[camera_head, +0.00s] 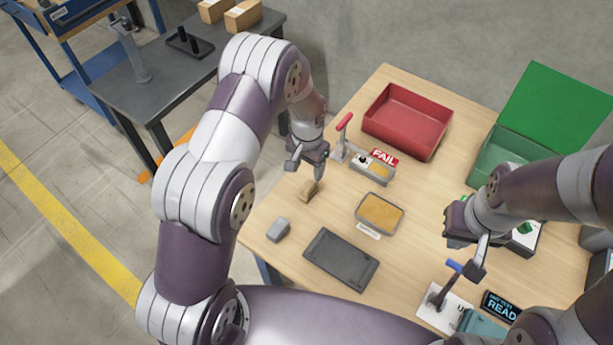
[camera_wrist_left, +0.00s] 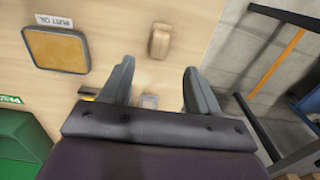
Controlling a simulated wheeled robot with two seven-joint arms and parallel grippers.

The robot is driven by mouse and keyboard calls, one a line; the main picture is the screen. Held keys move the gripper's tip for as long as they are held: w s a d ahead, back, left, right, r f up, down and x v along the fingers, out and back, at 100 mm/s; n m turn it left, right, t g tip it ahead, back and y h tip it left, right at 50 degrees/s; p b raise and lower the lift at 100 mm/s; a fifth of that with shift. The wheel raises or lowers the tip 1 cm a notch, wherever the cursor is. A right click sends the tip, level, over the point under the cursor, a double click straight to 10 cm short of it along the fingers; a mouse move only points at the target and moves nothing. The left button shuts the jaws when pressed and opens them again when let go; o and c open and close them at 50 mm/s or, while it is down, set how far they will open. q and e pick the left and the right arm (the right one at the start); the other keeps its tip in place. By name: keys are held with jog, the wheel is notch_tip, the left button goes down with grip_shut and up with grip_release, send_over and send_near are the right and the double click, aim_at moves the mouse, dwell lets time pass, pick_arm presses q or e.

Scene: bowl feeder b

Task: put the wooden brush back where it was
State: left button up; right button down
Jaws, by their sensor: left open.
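The wooden brush (camera_head: 309,190) is a small tan block lying on the wooden table near its left edge. It also shows in the left wrist view (camera_wrist_left: 159,40), ahead of the fingertips and apart from them. My left gripper (camera_head: 306,168) is above and just behind the brush in the head view. Its two fingers (camera_wrist_left: 157,78) are spread with nothing held between them. My right gripper (camera_head: 466,248) hangs over the right side of the table, near a blue-handled lever. Its finger gap is not clear.
An amber pad in a grey tray (camera_head: 380,212) lies right of the brush. A grey block (camera_head: 278,230) and dark flat tray (camera_head: 341,260) lie nearer. A red-handled lever (camera_head: 342,133), red bin (camera_head: 407,120) and open green box (camera_head: 497,151) stand behind. Bare table surrounds the brush.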

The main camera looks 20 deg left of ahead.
pick_arm(q)
jog(key=s+a+r+n, duration=0.2)
jog(key=s+r, duration=0.6)
jog(key=s, duration=0.1)
jog(key=s+a+r+n+t, duration=0.1)
jog(key=s+a+r, duration=0.1)
jog(key=s+r, duration=0.5)
jog(key=s, duration=0.3)
jog(key=shift+r+n, duration=0.35)
jog(key=shift+n, duration=0.05)
jog(key=shift+a, duration=0.1)
jog(key=shift+c, duration=0.2)
